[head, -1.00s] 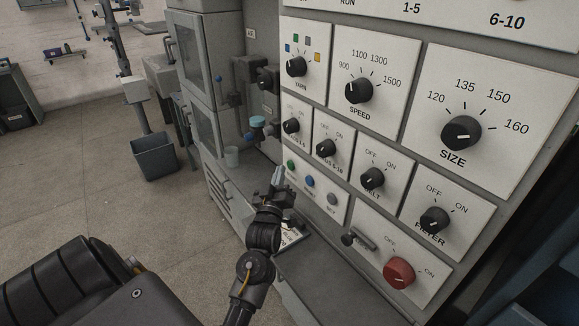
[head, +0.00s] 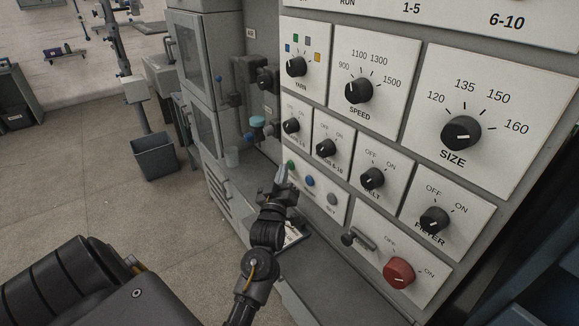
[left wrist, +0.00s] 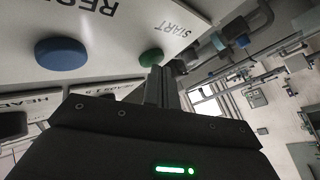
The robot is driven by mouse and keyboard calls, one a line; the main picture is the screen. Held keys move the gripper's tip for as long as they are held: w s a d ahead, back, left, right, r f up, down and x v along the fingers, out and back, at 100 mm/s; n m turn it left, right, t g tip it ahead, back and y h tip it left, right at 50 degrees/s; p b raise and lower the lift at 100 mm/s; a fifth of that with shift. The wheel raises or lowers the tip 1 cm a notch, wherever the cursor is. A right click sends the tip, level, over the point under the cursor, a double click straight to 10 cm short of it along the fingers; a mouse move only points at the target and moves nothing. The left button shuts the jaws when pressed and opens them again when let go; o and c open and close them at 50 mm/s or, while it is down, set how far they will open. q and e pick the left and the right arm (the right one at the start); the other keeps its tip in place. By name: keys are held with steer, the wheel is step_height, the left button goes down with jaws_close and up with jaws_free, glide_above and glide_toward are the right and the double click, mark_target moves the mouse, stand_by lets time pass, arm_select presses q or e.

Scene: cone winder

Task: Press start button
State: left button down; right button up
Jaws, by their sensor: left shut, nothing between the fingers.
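The green start button (head: 290,164) is on the lower left panel of the machine front. It also shows in the left wrist view (left wrist: 151,56), beside the word START. My left gripper (head: 281,173) is shut and empty, its fingertips just left of and below the green button in the head view. In the left wrist view the shut fingertips (left wrist: 156,72) are right by the button's edge. I cannot tell whether they touch it. My right gripper is not in view.
A blue button (head: 309,181) and a grey button (head: 333,199) sit to the right on the same panel. Black knobs, such as the one above (head: 326,148), and a red knob (head: 399,272) stick out nearby. Open floor lies to the left.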

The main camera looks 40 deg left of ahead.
arm_select(q)
steer(key=shift+w+d, duration=0.1)
steer(key=shift+w, duration=0.15)
steer(key=shift+s, duration=0.15)
stand_by(0.4)
steer(key=shift+s+a+p, duration=0.25)
steer(key=shift+s+p, duration=0.05)
steer(key=shift+s, duration=0.4)
steer(key=s, duration=0.2)
steer(key=s+a+p, duration=0.1)
steer(key=s, duration=0.1)
steer(key=shift+s+a+p, duration=0.2)
steer(key=shift+s+p, duration=0.1)
steer(key=shift+s, duration=0.1)
stand_by(0.7)
